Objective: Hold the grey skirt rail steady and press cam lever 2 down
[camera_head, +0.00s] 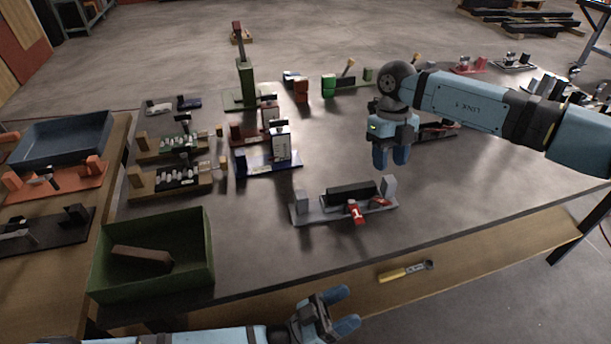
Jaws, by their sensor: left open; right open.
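The grey skirt rail (310,217) lies near the front edge of the dark table, with a grey upright block at each end and a black bar between them. A red cam lever marked 1 (356,212) sticks out from its front. A second red lever (380,202) sits to its right; I cannot read a number on it. My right gripper (391,161) is open and empty, above and behind the rail's right end. My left gripper (344,310) is open and empty, low in front of the table and apart from the rail.
A green bin (195,270) with a brown block stands at the front left. A yellow-handled tool (405,271) lies on the wooden ledge (480,250) in front. A blue fixture (250,167) stands behind and left of the rail. Table right of the rail is clear.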

